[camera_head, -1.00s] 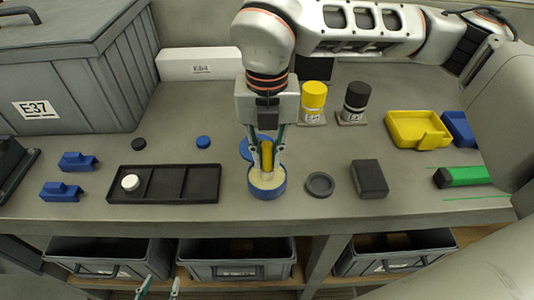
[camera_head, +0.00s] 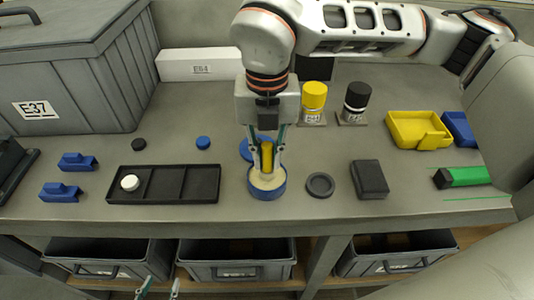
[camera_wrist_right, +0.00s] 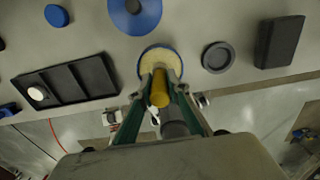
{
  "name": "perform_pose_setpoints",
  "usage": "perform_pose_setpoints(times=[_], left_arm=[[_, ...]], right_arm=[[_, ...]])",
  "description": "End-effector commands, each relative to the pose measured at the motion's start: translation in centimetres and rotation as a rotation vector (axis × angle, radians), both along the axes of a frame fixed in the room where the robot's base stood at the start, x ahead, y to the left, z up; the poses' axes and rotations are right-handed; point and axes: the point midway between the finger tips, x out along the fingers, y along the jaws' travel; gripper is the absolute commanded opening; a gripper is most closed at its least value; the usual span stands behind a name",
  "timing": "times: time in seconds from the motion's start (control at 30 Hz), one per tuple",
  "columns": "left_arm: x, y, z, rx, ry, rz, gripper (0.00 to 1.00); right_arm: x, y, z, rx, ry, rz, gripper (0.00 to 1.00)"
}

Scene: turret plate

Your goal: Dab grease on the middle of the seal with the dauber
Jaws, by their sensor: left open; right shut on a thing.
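My right gripper (camera_head: 267,150) points down, shut on the yellow dauber (camera_head: 267,158), which also shows in the right wrist view (camera_wrist_right: 160,90). The dauber is upright over the blue-rimmed pot (camera_head: 282,188) of cream grease, its lower end at the grease; whether it touches is hard to tell. The pot also shows in the right wrist view (camera_wrist_right: 143,66). A dark round piece with a raised rim (camera_head: 320,185) lies just right of the pot; I cannot tell whether it is the seal. My left gripper (camera_head: 160,288) is open and empty at the bottom edge, below the table front.
A black tray (camera_head: 209,198) with compartments, a white disc (camera_head: 130,183) in its left one, lies left of the pot. A blue lid (camera_head: 247,146) lies behind the pot. A dark block (camera_head: 369,179) is at right. Yellow-capped (camera_head: 314,96) and black-capped (camera_head: 356,96) bottles stand behind.

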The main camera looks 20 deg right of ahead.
Motion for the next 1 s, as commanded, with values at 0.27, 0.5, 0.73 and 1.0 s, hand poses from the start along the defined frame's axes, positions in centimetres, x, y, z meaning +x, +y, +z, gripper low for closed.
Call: perform_pose_setpoints(times=[0.27, 0.5, 0.73, 1.0], left_arm=[[0.1, 0.0, 0.7, 0.0, -0.001, 0.0, 0.45], [0.1, 0.0, 1.3, 0.0, -0.002, 0.001, 0.45], [0.1, 0.0, 1.9, 0.001, -0.002, 0.0, 0.45], [0.1, 0.0, 2.5, 0.001, -0.002, 0.0, 0.45]], right_arm=[[-0.1, 0.0, 1.5, -0.003, 0.002, 0.0, 0.0], [0.0, 0.0, 3.4, -0.002, 0.002, 0.0, 0.0], [0.0, 0.0, 5.0, -0.001, 0.0, 0.0, 0.0], [0.0, 0.0, 6.8, 0.0, 0.0, 0.0, 0.0]])
